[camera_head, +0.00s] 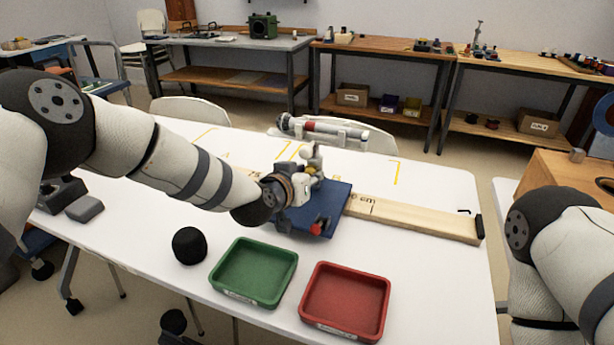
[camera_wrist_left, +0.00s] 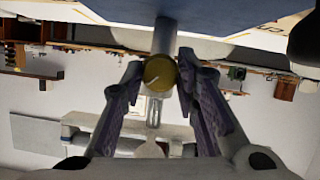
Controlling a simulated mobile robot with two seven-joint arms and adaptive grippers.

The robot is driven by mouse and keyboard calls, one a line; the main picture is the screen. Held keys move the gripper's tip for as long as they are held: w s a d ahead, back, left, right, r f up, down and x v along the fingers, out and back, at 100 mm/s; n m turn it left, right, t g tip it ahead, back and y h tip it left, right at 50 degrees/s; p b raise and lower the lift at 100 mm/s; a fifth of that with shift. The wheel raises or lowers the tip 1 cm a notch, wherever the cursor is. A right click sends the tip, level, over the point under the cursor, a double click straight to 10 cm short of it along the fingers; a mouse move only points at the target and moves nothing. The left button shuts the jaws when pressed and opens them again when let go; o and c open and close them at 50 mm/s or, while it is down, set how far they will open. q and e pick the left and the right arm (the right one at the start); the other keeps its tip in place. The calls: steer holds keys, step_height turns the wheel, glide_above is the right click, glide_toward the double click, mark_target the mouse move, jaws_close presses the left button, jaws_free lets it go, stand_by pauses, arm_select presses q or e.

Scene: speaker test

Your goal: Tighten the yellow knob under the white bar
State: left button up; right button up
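The yellow knob (camera_wrist_left: 159,73) shows end-on in the left wrist view, in front of a grey post that comes from the blue plate. That view is upside down. A pale bar (camera_wrist_left: 178,131) lies beyond the knob, with a short metal shaft between them. The two fingers of my left gripper (camera_wrist_left: 160,76) stand on either side of the knob, very close to it; I cannot tell whether they touch it. In the head view my left gripper (camera_head: 297,190) is over the blue plate (camera_head: 334,201) and mostly hides the knob. My right gripper is out of view.
The blue plate sits on a wooden board (camera_head: 420,218) across the white table. A green tray (camera_head: 285,287), a red tray (camera_head: 374,327) and a black ball (camera_head: 189,246) are in front. A red-and-grey cylindrical device (camera_head: 322,130) is behind. The table's right front is clear.

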arm_select(q)
steer(key=shift+o, duration=0.7)
steer(key=v, duration=1.2)
steer(key=shift+a, duration=0.1)
